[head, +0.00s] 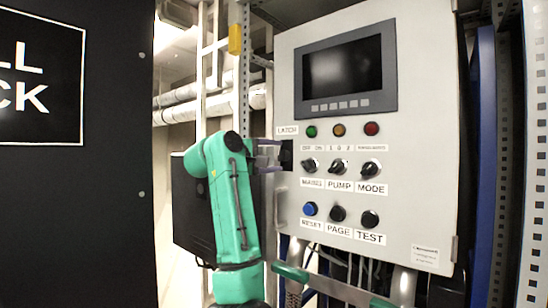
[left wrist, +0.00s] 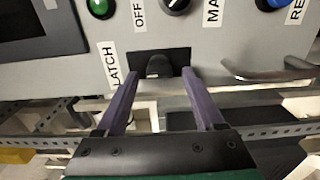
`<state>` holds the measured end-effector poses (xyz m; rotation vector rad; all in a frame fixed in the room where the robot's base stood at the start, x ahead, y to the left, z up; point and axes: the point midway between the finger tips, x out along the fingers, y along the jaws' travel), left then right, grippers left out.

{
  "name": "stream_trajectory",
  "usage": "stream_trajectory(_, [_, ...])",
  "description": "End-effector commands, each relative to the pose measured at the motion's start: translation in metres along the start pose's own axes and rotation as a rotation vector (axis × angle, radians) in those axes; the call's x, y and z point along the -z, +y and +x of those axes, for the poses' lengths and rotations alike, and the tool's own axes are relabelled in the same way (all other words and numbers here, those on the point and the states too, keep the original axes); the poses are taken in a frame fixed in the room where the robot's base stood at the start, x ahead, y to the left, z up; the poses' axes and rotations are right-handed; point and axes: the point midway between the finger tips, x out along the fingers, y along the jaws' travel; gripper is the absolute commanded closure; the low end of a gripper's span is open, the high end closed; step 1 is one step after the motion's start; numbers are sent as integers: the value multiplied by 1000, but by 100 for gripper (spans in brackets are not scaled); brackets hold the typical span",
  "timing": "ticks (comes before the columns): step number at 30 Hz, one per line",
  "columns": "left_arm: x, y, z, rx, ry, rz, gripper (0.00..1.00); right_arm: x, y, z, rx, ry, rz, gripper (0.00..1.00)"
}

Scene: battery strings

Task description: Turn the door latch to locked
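The door latch (head: 286,155) is a black piece at the left edge of the grey control cabinet, under a "LATCH" label (head: 287,130). In the left wrist view the latch (left wrist: 158,66) shows as a rounded dark knob on a black plate beside that label. My left gripper (head: 277,156) is at the latch, its purple fingers spread. In the left wrist view the fingertips of the left gripper (left wrist: 158,73) lie on either side of the knob, with a gap to each side. Whether the latch is locked cannot be told. My right gripper is out of view.
The cabinet face carries a screen (head: 345,73), coloured lamps, MAINS, PUMP and MODE knobs (head: 340,168) and a row of buttons (head: 338,213) right of the latch. A metal handle (left wrist: 268,72) is near the latch. A dark panel (head: 75,180) stands at far left.

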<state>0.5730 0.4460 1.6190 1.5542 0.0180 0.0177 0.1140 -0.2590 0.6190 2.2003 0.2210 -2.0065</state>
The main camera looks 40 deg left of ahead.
Motion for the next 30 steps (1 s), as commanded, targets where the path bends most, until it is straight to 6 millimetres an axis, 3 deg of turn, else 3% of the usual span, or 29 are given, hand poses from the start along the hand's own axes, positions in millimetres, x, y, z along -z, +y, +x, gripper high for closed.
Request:
stream_trajectory(4, [0,-2,-7,-4,1,1,30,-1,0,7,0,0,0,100])
stream_trajectory(7, [1,-6,-24,-5,2,2,30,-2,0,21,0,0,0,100])
stream_trajectory(13, [1,-7,-85,-9,3,1,30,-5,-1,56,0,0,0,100])
stream_trajectory(19, [1,-4,-133,-4,2,0,30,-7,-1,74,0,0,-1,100])
stream_trajectory(23, [1,-2,-145,-1,1,-1,30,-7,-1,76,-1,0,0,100])
stream_trajectory(30, [1,0,-146,1,1,-1,30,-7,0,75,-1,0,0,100])
